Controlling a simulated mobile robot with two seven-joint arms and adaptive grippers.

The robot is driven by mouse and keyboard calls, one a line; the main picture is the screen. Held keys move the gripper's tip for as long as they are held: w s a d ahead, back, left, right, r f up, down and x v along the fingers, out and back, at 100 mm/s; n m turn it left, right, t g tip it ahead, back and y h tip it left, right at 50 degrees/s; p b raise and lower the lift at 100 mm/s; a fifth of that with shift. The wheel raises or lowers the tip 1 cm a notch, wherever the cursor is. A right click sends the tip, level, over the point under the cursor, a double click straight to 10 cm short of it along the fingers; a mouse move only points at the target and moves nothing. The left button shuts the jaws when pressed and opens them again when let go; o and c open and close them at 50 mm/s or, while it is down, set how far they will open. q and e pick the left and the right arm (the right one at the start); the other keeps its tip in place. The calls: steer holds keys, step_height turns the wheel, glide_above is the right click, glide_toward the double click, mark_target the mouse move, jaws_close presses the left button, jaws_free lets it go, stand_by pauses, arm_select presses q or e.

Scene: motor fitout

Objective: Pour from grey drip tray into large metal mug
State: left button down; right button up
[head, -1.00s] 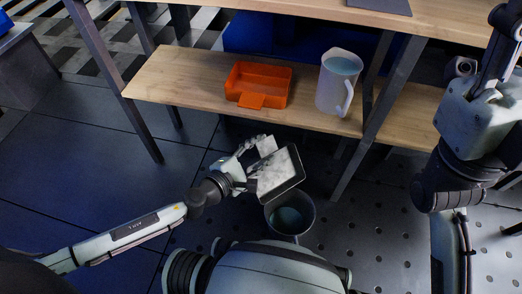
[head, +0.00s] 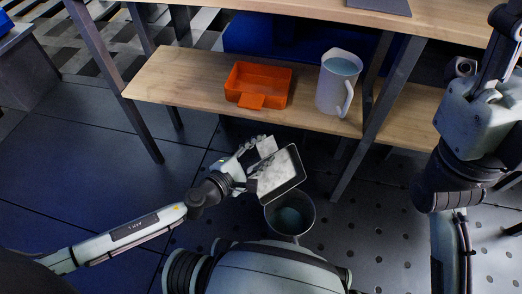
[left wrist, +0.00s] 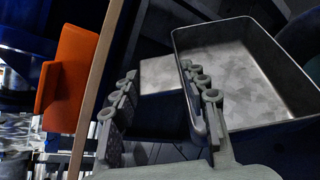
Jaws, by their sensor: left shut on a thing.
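The grey drip tray (head: 279,176) is tilted, its lower corner over the mug; it also shows in the left wrist view (left wrist: 250,70). Its inside looks pale and mottled, and I cannot tell whether liquid remains in it. My left gripper (head: 256,158) is shut on the tray at its left side. In the left wrist view its fingers (left wrist: 165,110) show, one against the tray wall. The large metal mug (head: 299,228) is upright below the tray, with bluish liquid inside. My right arm is at the right, but its gripper is not clearly in view.
An orange open bin (head: 262,104) and a pale jug (head: 330,92) of bluish liquid stand on the wooden shelf (head: 180,82) beyond the tray. A dark table leg (head: 378,118) stands right of the jug. Dark floor left of the tray is clear.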

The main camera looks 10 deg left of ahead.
mark_target(257, 157)
arm_select(q)
steer(key=s+d+f+n+g+h, duration=0.1)
steer(key=s+d+f+n+g, duration=0.1)
steer(key=s+d+f, duration=0.1)
steer(key=shift+d+n+h+b, duration=0.25)
steer(key=shift+n+h+b, duration=0.05)
steer(key=shift+n+h, duration=0.1)
steer(key=shift+w+a+f, duration=0.2)
steer(key=shift+f, duration=0.15)
steer(key=w+a+f+n+b, duration=0.1)
steer(key=w+a+f+n+g+h+b, duration=0.1)
steer(key=w+a, duration=0.1)
steer(key=w+a+n+b, duration=0.1)
steer(key=a, duration=0.1)
steer(key=shift+w+f+n+g, duration=0.3)
steer(key=shift+w+f, duration=0.1)
steer(key=shift+s+d+f+n+h+b, duration=0.1)
steer(key=shift+f+n+h+b, duration=0.05)
steer(key=shift+n+h+b, duration=0.2)
